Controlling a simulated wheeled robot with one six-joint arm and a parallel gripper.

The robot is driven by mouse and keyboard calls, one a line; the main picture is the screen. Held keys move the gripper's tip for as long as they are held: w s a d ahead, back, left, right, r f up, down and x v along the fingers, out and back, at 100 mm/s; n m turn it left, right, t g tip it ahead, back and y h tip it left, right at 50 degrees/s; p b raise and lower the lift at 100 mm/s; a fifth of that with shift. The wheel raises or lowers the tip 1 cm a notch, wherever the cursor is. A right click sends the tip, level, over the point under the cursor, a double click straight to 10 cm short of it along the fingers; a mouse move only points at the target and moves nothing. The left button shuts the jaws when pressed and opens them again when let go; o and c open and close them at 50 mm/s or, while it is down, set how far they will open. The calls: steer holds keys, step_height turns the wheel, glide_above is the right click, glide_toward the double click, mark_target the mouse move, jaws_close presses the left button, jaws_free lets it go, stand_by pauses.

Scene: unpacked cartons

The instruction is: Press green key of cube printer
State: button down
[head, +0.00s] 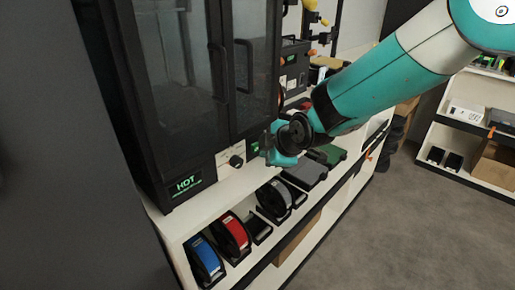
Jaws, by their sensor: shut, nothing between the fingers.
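A large black enclosed printer (170,75) with tall glass doors stands on the white bench at left. I cannot tell which one is the cube printer, and no green key is clearly made out. My gripper (268,142) is shut and empty, just right of the knob panel and in front of the large printer. My arm hides part of the bench behind.
A white shelf unit (440,150) stands at right. The grey floor (400,235) between is clear.

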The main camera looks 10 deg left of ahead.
steer(key=shift+w+a, duration=0.3)
steer(key=shift+a, duration=0.05)
stand_by(0.4)
steer(key=shift+s, duration=0.1)
steer(key=shift+s+d, duration=0.5)
steer(key=shift+d, duration=0.2)
steer(key=shift+s+d+b, duration=0.45)
steer(key=shift+s+d, duration=0.35)
steer(key=shift+d, duration=0.2)
steer(key=shift+s+d+b, duration=0.4)
steer(key=shift+s+d, duration=0.35)
steer(key=shift+d, duration=0.25)
